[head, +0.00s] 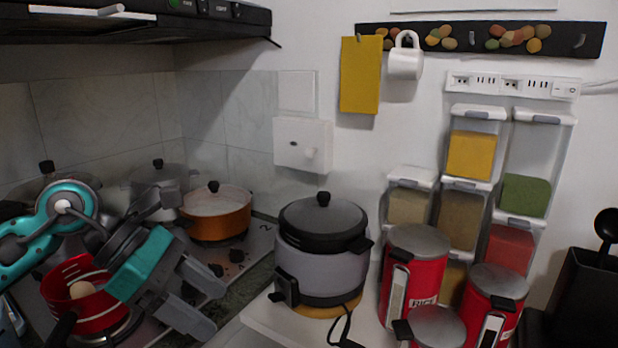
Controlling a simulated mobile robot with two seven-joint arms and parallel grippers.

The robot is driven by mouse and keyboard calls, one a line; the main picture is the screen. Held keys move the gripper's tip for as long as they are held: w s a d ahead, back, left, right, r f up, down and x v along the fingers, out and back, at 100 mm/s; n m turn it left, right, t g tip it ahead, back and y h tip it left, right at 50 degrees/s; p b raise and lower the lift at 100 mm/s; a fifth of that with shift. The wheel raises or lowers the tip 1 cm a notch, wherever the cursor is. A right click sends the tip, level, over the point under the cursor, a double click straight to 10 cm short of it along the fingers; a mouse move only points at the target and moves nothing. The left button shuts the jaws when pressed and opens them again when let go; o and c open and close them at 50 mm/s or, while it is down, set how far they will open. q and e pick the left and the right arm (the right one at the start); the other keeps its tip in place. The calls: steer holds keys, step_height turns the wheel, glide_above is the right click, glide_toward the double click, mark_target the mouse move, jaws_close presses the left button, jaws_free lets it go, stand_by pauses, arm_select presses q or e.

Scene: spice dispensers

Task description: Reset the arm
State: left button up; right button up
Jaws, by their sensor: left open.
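My left arm comes in from the left in teal and grey. Its left gripper (207,303) hangs over the stove at the lower left, with its grey fingers apart and nothing seen between them. It is in front of the hob, to the left of the rice cooker (322,262). My right gripper and right arm are not in this view. Clear spice dispensers stand in columns against the wall at the right, including one with yellow contents (471,155), one with green contents (525,194) and one with red contents (508,249).
A red pot (62,290) sits near my left arm, partly hidden. An orange pot (217,214) stands behind the gripper on the stove. Red canisters (427,270) stand on the counter at the right. A range hood (200,22) overhangs the upper left.

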arm_select(q)
steer(key=s+d+r+n+t+h, duration=0.1)
steer(key=d+r+n+t+h, duration=0.2)
steer(key=d+r+n+h, duration=0.6)
steer(key=w+a+f+n+t+y, duration=0.1)
steer(key=w+a+n+t+y, duration=0.15)
steer(key=n+t, duration=0.65)
steer(key=w+a+n+t+y, duration=0.2)
steer(key=a+n+t+y, duration=0.15)
steer(key=n+t, duration=0.55)
steer(key=a+f+n+g+y, duration=0.2)
steer(key=a+f+n+y, duration=0.2)
steer(key=f+n+y, duration=0.65)
steer(key=s+a+f+n+g+y, duration=0.25)
steer(key=a+f+n+g, duration=0.2)
steer(key=f+n, duration=0.25)
steer(key=s+d+f+n+g+h, duration=0.1)
steer(key=s+f+n+g, duration=0.2)
steer(key=s+f+g, duration=0.55)
steer(key=s+d+f+n+g, duration=0.1)
steer(key=s+f+n+g, duration=0.2)
steer(key=s+f, duration=0.55)
steer(key=w+d+f+t+h, duration=0.2)
steer(key=w+f+t, duration=0.3)
steer(key=f+t, duration=0.1)
steer(key=shift+d+m+t, duration=0.35)
steer(key=shift+m+t, duration=0.05)
steer(key=shift+m, duration=0.05)
steer(key=shift+c, duration=0.4)
